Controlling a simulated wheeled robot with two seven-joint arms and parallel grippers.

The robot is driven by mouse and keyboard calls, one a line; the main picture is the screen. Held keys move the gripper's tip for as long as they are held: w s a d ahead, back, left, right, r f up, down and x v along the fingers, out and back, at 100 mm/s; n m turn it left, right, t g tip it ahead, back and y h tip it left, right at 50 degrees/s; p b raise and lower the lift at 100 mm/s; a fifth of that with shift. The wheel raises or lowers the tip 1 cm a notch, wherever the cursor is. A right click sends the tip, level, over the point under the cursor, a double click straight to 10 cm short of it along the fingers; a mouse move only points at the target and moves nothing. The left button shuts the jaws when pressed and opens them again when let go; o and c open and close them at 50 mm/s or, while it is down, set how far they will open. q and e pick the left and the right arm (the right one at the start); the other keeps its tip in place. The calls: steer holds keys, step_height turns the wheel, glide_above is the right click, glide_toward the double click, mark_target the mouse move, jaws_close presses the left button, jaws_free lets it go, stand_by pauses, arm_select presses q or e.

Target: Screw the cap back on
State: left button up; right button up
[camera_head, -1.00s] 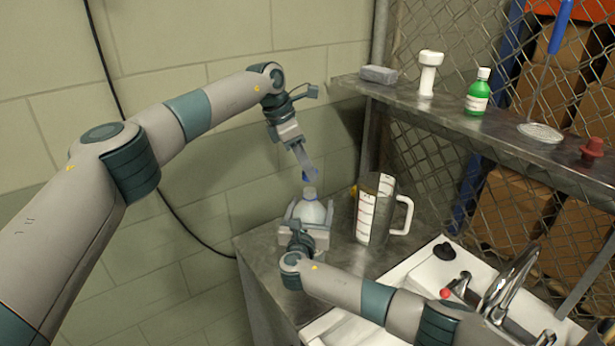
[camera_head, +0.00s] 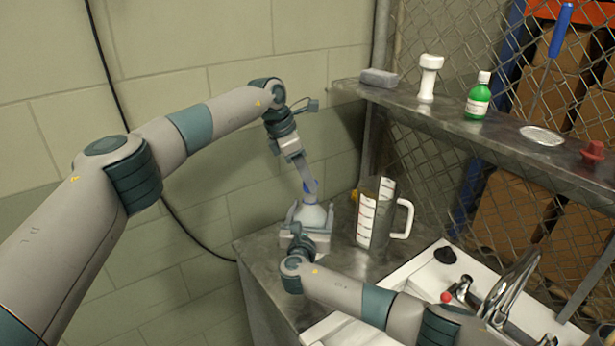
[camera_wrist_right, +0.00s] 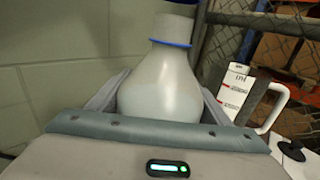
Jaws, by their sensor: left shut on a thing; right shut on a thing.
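A whitish bottle (camera_head: 313,216) stands upright on the metal counter, with a narrow neck. The right wrist view shows its rounded body (camera_wrist_right: 165,90) and a blue ring (camera_wrist_right: 171,43) around the neck. My right gripper (camera_head: 306,226) is shut around the bottle's body from the front. My left gripper (camera_head: 309,186) comes down from above and is shut on the blue cap (camera_head: 311,187), at the top of the neck. A dark blue edge shows at the top of the right wrist view. Whether the cap touches the neck or its threads is hidden.
A clear measuring jug (camera_head: 376,215) stands just right of the bottle. A white sink (camera_head: 415,266) with a faucet (camera_head: 513,283) lies at front right. The shelf (camera_head: 480,130) above holds a green bottle (camera_head: 478,97), a white item and a grey block. The wall is behind.

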arm_select(q)
steer(key=shift+f, duration=0.8)
steer(key=shift+f, duration=0.55)
arm_select(e)
steer(key=shift+f, duration=0.1)
steer(key=c, duration=0.6)
arm_select(q)
steer(key=shift+w+m+g, duration=0.2)
steer(key=shift+m+g, duration=0.1)
steer(key=shift+m, duration=0.4)
steer(key=shift+m+g, duration=0.4)
steer(key=shift+m, duration=0.6)
arm_select(e)
steer(key=shift+o, duration=0.2)
arm_select(q)
steer(key=o, duration=1.1)
steer(key=shift+c, duration=0.2)
steer(key=shift+s+r, duration=0.1)
steer(key=shift+r, duration=0.05)
